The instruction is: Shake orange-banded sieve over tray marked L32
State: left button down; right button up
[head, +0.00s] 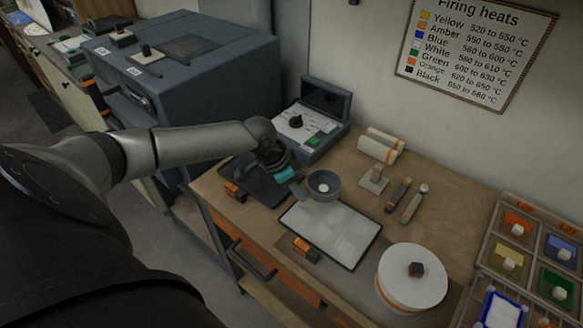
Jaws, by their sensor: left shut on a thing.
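My left gripper (289,178) is at the near end of the bench and is shut on a small grey, round, open-topped thing (333,187), which looks like the sieve. A pale spot shows inside it, but I cannot make out an orange band. It is over or near the back-left edge of a dark-rimmed tray with a pale, whitish surface (335,236). An orange-and-black block (306,250) is at that tray's front edge. A second, dark tray (262,190) is partly hidden under my left arm. I cannot read L32 on either tray. My right gripper is out of view.
A white round lidded pot (411,279) stands right of the pale tray. A grey box with an open lid (319,112) and white rolls (377,147) are behind. Colour compartments (508,262) are far right. A large grey kiln-like machine (205,70) stands left.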

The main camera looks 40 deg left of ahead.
pick_arm(q)
jog(key=d+p, duration=0.6)
jog(key=d, duration=0.8)
jog(key=shift+s, duration=0.15)
dwell(0.4)
jog(key=shift+r+p, duration=1.45)
jog(key=shift+r, duration=1.1)
